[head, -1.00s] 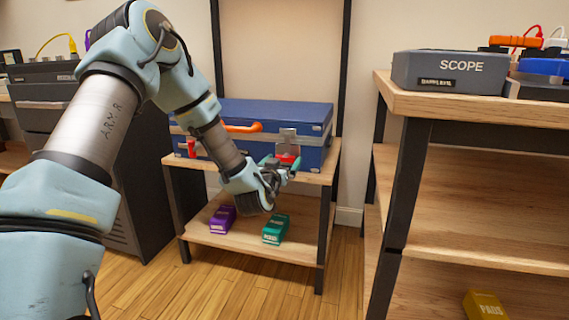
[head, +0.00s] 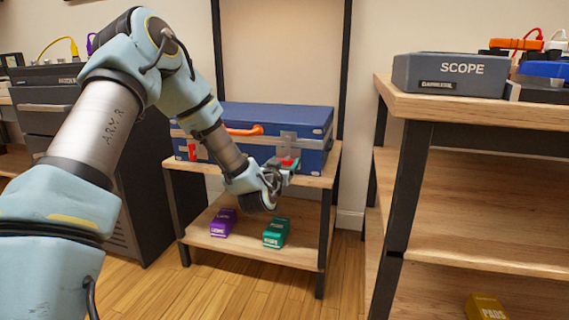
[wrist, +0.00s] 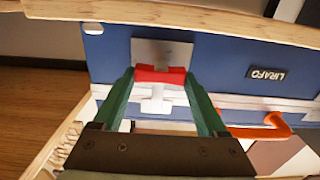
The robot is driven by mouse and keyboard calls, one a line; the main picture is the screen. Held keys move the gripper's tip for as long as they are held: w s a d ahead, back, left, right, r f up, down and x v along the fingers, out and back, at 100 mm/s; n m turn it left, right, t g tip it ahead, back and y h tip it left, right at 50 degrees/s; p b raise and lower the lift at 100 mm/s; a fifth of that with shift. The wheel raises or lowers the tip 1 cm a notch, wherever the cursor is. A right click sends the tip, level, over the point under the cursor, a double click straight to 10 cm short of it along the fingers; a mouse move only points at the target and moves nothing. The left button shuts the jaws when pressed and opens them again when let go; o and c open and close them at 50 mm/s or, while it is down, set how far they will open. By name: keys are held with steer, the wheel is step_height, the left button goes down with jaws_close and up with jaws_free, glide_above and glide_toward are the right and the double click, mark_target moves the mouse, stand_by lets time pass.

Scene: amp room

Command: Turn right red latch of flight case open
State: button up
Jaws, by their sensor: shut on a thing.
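The blue flight case (head: 255,116) stands shut on the upper shelf of a small wooden rack. Its right red latch (head: 289,162) is on the front face, below a grey metal plate. In the wrist view, which shows the case upside down, the red latch (wrist: 160,75) lies crosswise between my gripper's two green fingers. My gripper (wrist: 159,78) is shut on this latch, one finger at each end. In the head view my gripper (head: 285,167) partly covers the latch.
An orange handle (head: 245,131) is on the case front, left of my gripper. Purple (head: 223,222) and green (head: 276,232) pedals sit on the lower shelf. A wooden bench (head: 470,103) with a SCOPE box (head: 450,75) stands to the right.

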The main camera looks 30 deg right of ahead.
steer(key=c, duration=0.3)
steer(key=shift+m, duration=0.3)
steer(key=m, duration=0.4)
steer(key=shift+s+d+b, duration=0.15)
steer(key=shift+s+b, duration=0.05)
steer(key=shift+b, duration=0.15)
steer(key=m, duration=0.4)
steer(key=shift+f, duration=0.1)
steer(key=m, duration=0.4)
steer(key=shift+m, duration=0.3)
steer(key=m, duration=0.4)
steer(key=shift+f+m, duration=0.15)
steer(key=shift+m, duration=0.15)
